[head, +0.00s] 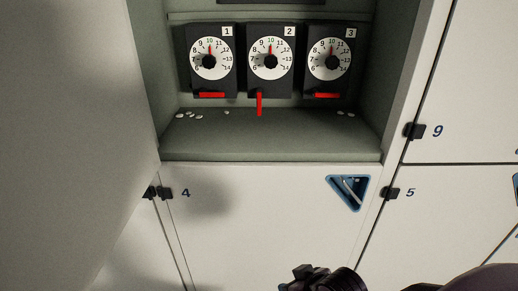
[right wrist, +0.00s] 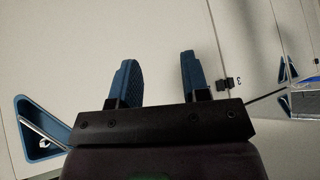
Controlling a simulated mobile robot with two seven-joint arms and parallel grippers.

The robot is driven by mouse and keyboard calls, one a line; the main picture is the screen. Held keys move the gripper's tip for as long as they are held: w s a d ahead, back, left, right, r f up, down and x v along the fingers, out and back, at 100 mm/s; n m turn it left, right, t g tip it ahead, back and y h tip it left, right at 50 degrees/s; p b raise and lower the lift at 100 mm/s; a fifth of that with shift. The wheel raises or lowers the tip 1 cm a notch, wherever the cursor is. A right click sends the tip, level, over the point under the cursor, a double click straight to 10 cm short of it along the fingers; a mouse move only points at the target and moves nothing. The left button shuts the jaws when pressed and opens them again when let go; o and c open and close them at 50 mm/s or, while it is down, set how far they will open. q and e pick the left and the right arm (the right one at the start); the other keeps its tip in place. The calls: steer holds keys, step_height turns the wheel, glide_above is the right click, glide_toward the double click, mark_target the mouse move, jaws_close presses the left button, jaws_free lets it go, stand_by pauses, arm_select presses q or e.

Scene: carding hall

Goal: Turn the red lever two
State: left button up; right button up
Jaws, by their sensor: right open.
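The red lever two (head: 259,104) hangs straight down below the unit marked 2 (head: 270,62), inside an open grey recess. Its dial has a white face with a red pointer near the top, by 10. The red lever of unit 1 (head: 211,95) and the red lever of unit 3 (head: 327,95) lie horizontal. My right gripper (right wrist: 158,62) shows in the right wrist view with its two blue fingers apart and nothing between them. In the head view only dark parts of my right arm show at the bottom, well below the levers. My left gripper is not in view.
Small white tufts (head: 190,115) lie on the recess floor (head: 270,143). Below is white panel 4 (head: 260,225) with a blue triangular recessed handle (head: 349,190). Panels 9 and 5 stand to the right. A large pale panel (head: 65,110) fills the left side.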

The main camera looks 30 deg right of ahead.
mark_target(259, 106)
steer(key=w+a+r+m+t+y, duration=0.3)
steer(key=w+r+m+t+y, duration=0.3)
steer(key=w+r+m+t, duration=0.95)
steer(key=w+d+r+m+g+h, duration=0.1)
steer(key=w+d+r+m+h, duration=0.2)
steer(key=w+d+m+h, duration=0.1)
steer(key=w+d+r+m+g+h, duration=0.1)
steer(key=w+d+r+m+h, duration=0.3)
steer(key=m, duration=0.5)
steer(key=w+d+r+m+g+h, duration=0.1)
steer(key=w+d+r+m+h, duration=0.2)
steer(key=w+m+h, duration=0.3)
steer(key=shift+w+d+r+m+h, duration=0.25)
steer(key=shift+w+d+r+h, duration=0.15)
steer(key=shift+w+d+h, duration=0.5)
steer(key=w+m+g, duration=0.1)
steer(key=m, duration=0.1)
steer(key=w+d+f+m+g, duration=0.1)
steer(key=m, duration=0.1)
steer(key=w+f+m+g+h, duration=0.1)
steer(key=m, duration=0.1)
steer(key=shift+w+d+g, duration=0.15)
steer(key=shift+d+g, duration=0.2)
steer(key=shift+d, duration=0.05)
steer(key=shift+w+d+f+m+g, duration=0.1)
steer(key=shift+w+f+m+g, duration=0.3)
steer(key=shift+m+g, duration=0.1)
steer(key=shift+w, duration=0.2)
steer(key=shift+x, duration=5.2)
steer(key=shift+f, duration=0.1)
